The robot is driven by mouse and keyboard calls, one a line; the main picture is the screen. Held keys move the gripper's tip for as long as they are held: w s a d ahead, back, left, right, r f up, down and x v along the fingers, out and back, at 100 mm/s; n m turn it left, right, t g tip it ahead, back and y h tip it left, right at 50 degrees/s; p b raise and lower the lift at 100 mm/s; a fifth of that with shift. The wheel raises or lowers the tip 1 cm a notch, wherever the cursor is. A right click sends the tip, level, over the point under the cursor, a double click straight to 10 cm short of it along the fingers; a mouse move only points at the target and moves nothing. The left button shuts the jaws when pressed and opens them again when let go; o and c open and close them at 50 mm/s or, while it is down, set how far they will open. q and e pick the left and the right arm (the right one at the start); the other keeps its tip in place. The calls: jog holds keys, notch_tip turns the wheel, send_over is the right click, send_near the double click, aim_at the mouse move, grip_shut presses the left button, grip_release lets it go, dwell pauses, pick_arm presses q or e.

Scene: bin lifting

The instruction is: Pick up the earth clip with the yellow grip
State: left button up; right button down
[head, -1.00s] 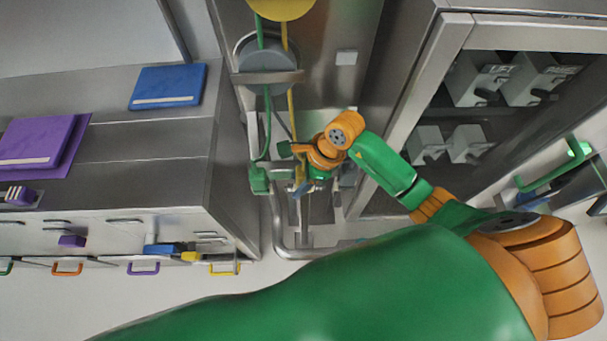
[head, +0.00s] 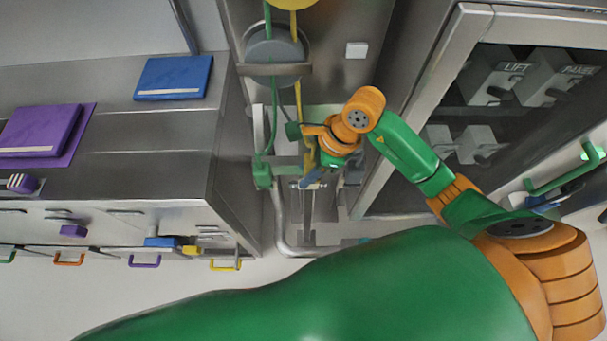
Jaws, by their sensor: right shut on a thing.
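My right arm reaches up from the bottom right, and my right gripper (head: 312,176) is at the narrow station in the middle, its jaws partly hidden by the wrist. It is shut on the earth clip with the yellow grip (head: 308,161); only a small yellow part shows beside the fingers. A yellow cable (head: 298,95) runs down from above to this spot. A green clip (head: 262,177) with a green cable hangs just left of it, apart from my gripper. My left gripper is not in view.
A grey round reel (head: 273,58) and a metal bar are above the gripper. A steel counter (head: 160,130) with blue and purple folders stands at left. A glass-fronted cabinet (head: 455,45) with a metal frame stands close at right. A bent metal pipe (head: 282,225) runs below.

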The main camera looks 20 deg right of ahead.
jog(key=s+d+r+p, duration=0.6)
jog(key=s+r+p, duration=0.1)
jog(key=s, duration=0.4)
jog(key=shift+p+v, duration=0.35)
jog(key=shift+v, duration=0.55)
jog(key=shift+s, duration=0.1)
